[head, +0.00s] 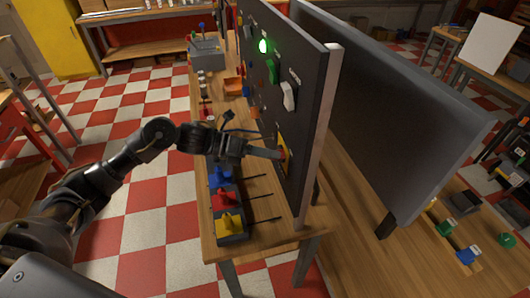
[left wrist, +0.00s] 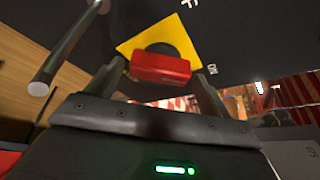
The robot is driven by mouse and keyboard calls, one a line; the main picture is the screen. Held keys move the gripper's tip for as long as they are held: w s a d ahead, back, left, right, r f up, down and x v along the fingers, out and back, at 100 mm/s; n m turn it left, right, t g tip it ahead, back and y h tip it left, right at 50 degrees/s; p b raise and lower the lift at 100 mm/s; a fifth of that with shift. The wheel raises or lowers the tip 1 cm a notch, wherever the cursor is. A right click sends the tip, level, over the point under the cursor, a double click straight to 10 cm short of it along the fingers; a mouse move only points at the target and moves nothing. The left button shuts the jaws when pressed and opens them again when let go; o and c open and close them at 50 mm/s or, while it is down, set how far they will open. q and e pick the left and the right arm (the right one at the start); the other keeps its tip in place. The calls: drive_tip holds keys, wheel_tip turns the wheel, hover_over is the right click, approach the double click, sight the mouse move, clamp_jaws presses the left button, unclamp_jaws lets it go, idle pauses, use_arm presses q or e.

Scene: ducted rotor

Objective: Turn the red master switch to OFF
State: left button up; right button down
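The red master switch (left wrist: 160,68) is a red bar handle on a dark round hub, over a yellow plate (left wrist: 133,43) on the dark panel. In the head view the yellow plate (head: 283,142) is low on the panel's near part, and the switch there is mostly hidden by my gripper. My left gripper (left wrist: 161,76) is at the switch with its fingers apart, one on each side of the red handle. A narrow gap shows at the right finger; contact on the left is unclear. My right gripper is out of view.
The upright panel (head: 315,130) stands on a wooden bench and carries a lit green lamp (head: 263,46), a green switch (head: 271,71) and a white switch (head: 289,96). Below my left gripper lies a block with blue, red and yellow parts (head: 229,222). A grey board (head: 380,110) stands behind.

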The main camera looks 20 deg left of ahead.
use_arm(q)
drive_tip(key=c, duration=0.7)
drive_tip(key=shift+f+n+h+b, duration=0.25)
drive_tip(key=shift+n+h+b, duration=0.15)
drive_tip(key=shift+n+b, duration=0.5)
drive_tip(key=shift+c, duration=0.2)
drive_tip(key=shift+o, duration=0.2)
drive_tip(key=n+b, duration=0.1)
drive_tip(key=b, duration=0.1)
drive_tip(key=shift+w+f+g+h+b, duration=0.1)
drive_tip(key=shift+g+h+b, duration=0.2)
drive_tip(key=shift+h, duration=0.1)
drive_tip(key=n+h+b, duration=0.1)
drive_tip(key=n, duration=0.3)
drive_tip(key=n+h+b, duration=0.1)
drive_tip(key=n+h, duration=0.1)
drive_tip(key=n, duration=0.2)
drive_tip(key=shift+f+n+b, duration=0.15)
drive_tip(key=shift+n+b, duration=0.15)
drive_tip(key=shift+n, duration=0.1)
drive_tip(key=shift+f+n+t+h+p, duration=0.1)
drive_tip(key=shift+n+t+h+p, duration=0.4)
drive_tip(key=shift+n, duration=0.85)
drive_tip(key=shift+n+t+h+p, duration=0.25)
drive_tip(key=shift+n+t, duration=0.45)
drive_tip(key=shift+n, duration=0.65)
drive_tip(key=shift+c, duration=0.2)
drive_tip(key=shift+o, duration=0.2)
drive_tip(key=o, duration=1)
drive_tip(key=shift+c, duration=0.2)
